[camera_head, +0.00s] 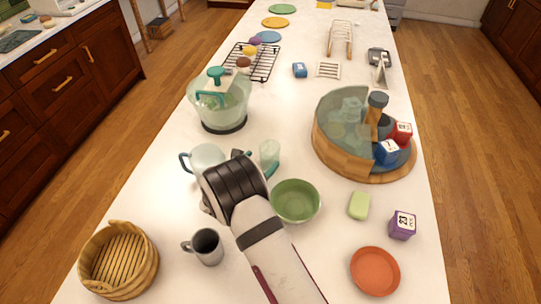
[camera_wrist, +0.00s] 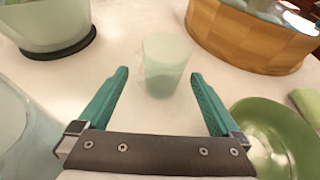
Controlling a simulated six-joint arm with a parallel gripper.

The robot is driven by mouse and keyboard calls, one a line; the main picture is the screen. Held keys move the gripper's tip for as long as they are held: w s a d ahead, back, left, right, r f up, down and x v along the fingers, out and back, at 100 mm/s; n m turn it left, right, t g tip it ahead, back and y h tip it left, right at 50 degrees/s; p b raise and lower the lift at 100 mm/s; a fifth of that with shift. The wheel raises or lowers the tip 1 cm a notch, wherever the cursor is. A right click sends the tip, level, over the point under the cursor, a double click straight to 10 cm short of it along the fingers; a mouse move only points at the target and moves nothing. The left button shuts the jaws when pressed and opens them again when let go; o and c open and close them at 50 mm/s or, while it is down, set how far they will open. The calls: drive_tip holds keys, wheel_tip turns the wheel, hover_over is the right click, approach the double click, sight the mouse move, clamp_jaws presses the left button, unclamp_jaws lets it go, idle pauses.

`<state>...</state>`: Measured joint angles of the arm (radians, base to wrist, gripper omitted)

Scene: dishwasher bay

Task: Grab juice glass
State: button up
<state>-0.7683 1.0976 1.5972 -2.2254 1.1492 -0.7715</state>
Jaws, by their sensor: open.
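The juice glass (camera_wrist: 165,66) is a pale green, translucent tumbler standing upright on the white counter. In the head view the glass (camera_head: 269,152) stands just beyond my gripper (camera_head: 256,164). In the wrist view my gripper (camera_wrist: 160,95) is open, with one teal finger to the left of the glass and one to the right. The glass's base lies between or just beyond the fingertips; I cannot tell whether either finger touches it. The head view hides part of my gripper behind my wrist.
A green bowl (camera_head: 296,201) sits close on the right, and a pale blue-grey pitcher (camera_head: 207,157) close on the left. A clear-bowled appliance (camera_head: 221,108) stands behind left, a round wooden-sided tub (camera_head: 330,150) behind right. A grey mug (camera_head: 207,246) is nearer.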

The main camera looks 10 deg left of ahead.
sight(274, 151)
drive_tip(key=x, duration=0.5)
drive_tip(key=shift+w+d, duration=0.3)
drive_tip(key=shift+d, duration=0.1)
drive_tip(key=c, duration=1.4)
